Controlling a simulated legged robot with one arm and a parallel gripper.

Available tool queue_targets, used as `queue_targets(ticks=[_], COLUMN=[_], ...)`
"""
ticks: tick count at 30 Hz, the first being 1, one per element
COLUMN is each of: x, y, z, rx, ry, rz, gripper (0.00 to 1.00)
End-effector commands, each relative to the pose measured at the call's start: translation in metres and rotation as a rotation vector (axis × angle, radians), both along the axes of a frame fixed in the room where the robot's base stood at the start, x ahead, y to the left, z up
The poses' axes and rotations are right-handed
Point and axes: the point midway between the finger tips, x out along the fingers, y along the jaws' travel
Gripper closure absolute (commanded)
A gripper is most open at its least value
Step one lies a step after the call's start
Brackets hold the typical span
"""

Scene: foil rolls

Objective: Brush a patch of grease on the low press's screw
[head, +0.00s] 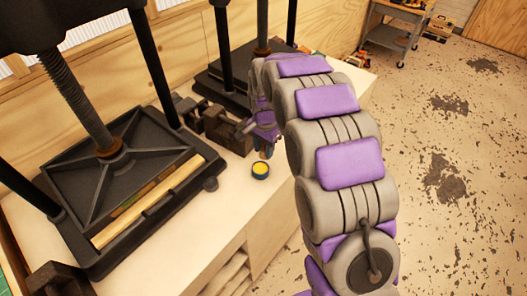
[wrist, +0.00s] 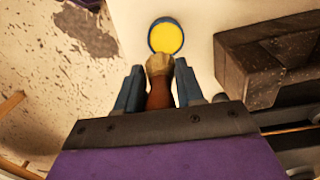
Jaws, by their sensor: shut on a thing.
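My gripper (wrist: 160,90) is shut on a brush (wrist: 160,93) with a reddish-brown handle and tan bristles. The bristles point toward a small round blue tin of yellow grease (wrist: 165,36), at its near rim in the wrist view; I cannot tell whether they touch it. In the head view my gripper (head: 264,150) is just above and behind the tin (head: 261,171), which stands on the pale bench. A black press with a threaded screw (head: 76,100) stands at left. A second black press (head: 226,78) stands farther back, its screw (head: 263,25) partly hidden by my arm.
A wooden bar (head: 148,202) lies on the near press's bed. Dark metal blocks (head: 222,128) sit between the presses, beside my gripper. The bench top (head: 205,230) is clear in front of the tin. A grey cart (head: 393,40) stands far back on the stained floor.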

Motion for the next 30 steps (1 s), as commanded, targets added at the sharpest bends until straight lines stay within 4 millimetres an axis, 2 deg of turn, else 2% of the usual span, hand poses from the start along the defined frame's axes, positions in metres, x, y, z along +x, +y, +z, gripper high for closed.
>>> queue_targets(ticks=[9,18,23,30], x=[-0.001,0.000,0.000,0.000], y=[0.020,0.009,0.005,0.015], z=[-0.027,-0.053,-0.058,-0.061], rx=[-0.021,-0.009,-0.005,-0.016], ry=[0.002,-0.002,-0.003,-0.001], rz=[0.004,0.004,0.003,0.002], gripper=[0.93,0.93,0.93,0.93])
